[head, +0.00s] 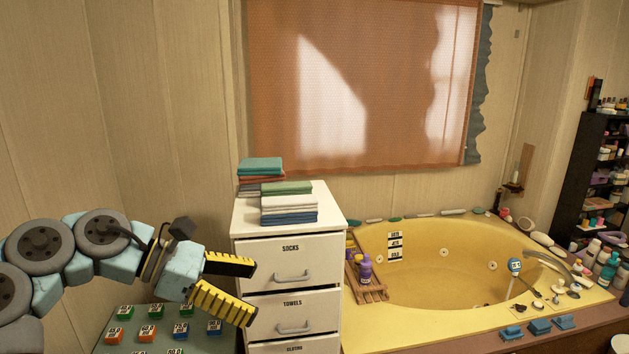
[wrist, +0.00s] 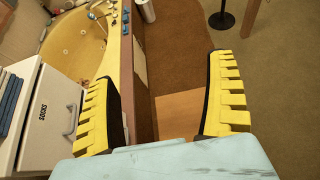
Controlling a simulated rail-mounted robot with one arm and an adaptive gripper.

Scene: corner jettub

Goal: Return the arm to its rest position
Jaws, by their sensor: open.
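My gripper (head: 240,284) is open and empty, with its yellow toothed fingers spread. In the head view it is at the lower left, in front of the white drawer unit's left side. My light blue and grey arm (head: 100,240) reaches in from the left edge, bent over.
A white drawer unit (head: 290,249) carries folded towels (head: 289,205). A table (head: 185,340) with coloured labelled blocks is below my gripper. The yellow corner tub (head: 420,250) is to the right, with a wooden rack (head: 370,285) on its rim. A dark shelf (head: 585,170) stands far right.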

